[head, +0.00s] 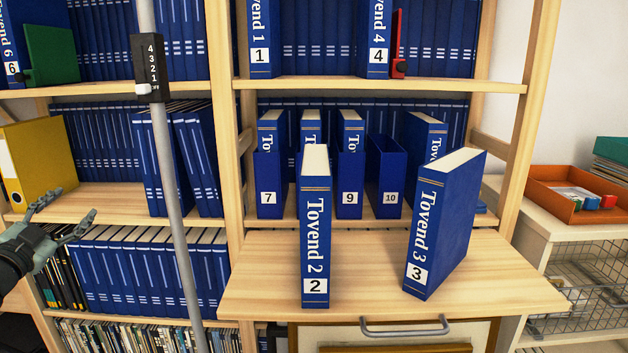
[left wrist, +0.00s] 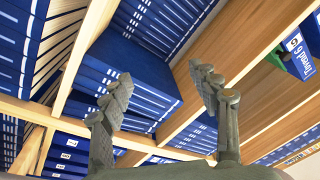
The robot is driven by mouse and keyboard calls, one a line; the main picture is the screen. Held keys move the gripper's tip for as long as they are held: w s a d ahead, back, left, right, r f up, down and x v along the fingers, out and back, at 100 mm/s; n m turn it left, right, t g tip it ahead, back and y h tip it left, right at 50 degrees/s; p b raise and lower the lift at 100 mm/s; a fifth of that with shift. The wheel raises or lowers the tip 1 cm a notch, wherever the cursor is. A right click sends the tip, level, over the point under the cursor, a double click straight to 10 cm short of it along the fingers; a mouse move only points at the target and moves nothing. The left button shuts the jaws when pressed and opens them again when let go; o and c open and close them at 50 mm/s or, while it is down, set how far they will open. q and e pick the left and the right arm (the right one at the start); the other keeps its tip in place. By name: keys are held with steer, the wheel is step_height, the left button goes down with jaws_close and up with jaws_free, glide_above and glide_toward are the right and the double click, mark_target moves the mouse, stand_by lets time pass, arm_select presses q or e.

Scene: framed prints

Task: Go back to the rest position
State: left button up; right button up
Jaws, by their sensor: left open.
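My left gripper (head: 72,211) is at the left edge in the head view, in front of the left bookcase and left of the pole. Its fingers are spread with nothing between them. In the left wrist view, the fingers (left wrist: 160,78) stand apart and empty, with shelves of blue books behind them. My right gripper does not show. The blue book Tovend 2 (head: 315,230) and the blue book Tovend 3 (head: 444,222) stand upright on the wooden pull-out board (head: 260,275), well to the right of my left gripper.
Slipcases numbered 7, 9 and 10 (head: 385,180) stand on the shelf behind the board. A grey pole (head: 172,200) with a black numbered box (head: 150,65) rises before the bookcase. A yellow binder (head: 38,160) is near my left gripper. An orange tray (head: 575,190) sits at right.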

arm_select(q)
steer(key=s+a+f+n+g+y, duration=0.3)
steer(key=a+n+y, duration=0.15)
steer(key=a, duration=0.25)
steer(key=s+a+f+n+g+y, duration=0.2)
steer(key=a+f+n+g+y, duration=0.15)
steer(key=a+y, duration=0.35)
steer(key=s+a+f+g, duration=0.4)
steer(key=s+f+g, duration=0.5)
steer(key=s, duration=0.1)
steer(key=s+d+f+m+h, duration=0.1)
steer(key=s+d+f+h, duration=0.25)
steer(key=d+f, duration=0.8)
steer(key=s+d+f+m+h, duration=0.15)
steer(key=s+d+f, duration=0.35)
steer(key=d+f, duration=0.6)
steer(key=s+d+f+h, duration=0.2)
steer(key=s+d+f, duration=0.1)
steer(key=s+d, duration=0.4)
steer(key=s+d+f+n+g+h, duration=0.1)
steer(key=s+d+f+h, duration=0.2)
steer(key=s+d, duration=0.4)
steer(key=d, duration=0.7)
steer(key=shift+s+p, duration=0.3)
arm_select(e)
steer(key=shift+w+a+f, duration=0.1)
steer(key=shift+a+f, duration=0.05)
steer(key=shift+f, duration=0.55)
